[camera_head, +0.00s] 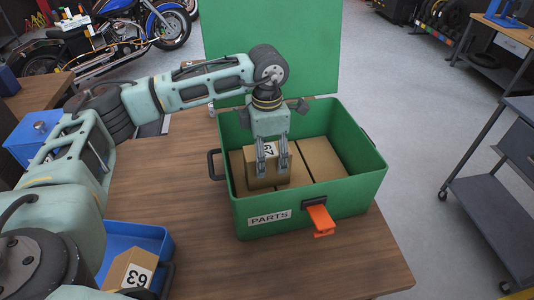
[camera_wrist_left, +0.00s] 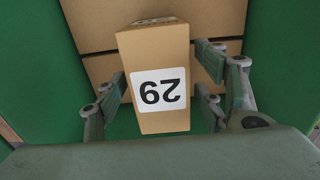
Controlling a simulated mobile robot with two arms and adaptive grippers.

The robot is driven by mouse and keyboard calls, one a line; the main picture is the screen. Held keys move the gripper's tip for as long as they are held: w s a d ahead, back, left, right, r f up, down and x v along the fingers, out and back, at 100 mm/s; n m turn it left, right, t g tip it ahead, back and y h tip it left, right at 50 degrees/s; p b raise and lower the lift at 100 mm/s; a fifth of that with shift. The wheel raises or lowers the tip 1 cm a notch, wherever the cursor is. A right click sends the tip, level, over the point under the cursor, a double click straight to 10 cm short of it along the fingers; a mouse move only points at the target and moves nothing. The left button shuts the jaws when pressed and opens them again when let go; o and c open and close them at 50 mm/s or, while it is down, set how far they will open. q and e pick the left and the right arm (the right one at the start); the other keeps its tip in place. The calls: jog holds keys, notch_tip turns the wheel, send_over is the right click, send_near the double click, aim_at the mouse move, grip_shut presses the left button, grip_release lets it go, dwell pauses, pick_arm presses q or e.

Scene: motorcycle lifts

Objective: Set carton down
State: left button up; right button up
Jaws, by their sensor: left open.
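A brown carton (camera_head: 271,180) with a white number label stands inside the green parts box (camera_head: 262,228), near its front left. It also shows upright in the wrist view (camera_wrist_left: 152,53), its label facing the camera. My left gripper (camera_head: 272,168) points down over this carton. Its fingers are open, one on each side of the carton in the wrist view (camera_wrist_left: 158,85), with gaps visible. The carton's underside is hidden, so I cannot tell exactly what it rests on. My right gripper is not in view.
Other brown cartons (camera_head: 318,158) lie in the box. Its green lid (camera_head: 270,40) stands open behind. An orange latch (camera_head: 320,221) sticks out in front. A blue tray (camera_head: 153,237) with another numbered carton (camera_head: 128,272) is at the lower left. The wooden table (camera_head: 200,262) is bare in front.

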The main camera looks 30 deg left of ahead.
pick_arm(q)
jog(key=shift+r, duration=0.5)
notch_tip(320, 180, up, 11)
jog(key=b, duration=0.3)
jog(key=shift+r, duration=0.2)
jog(key=shift+f, duration=0.1)
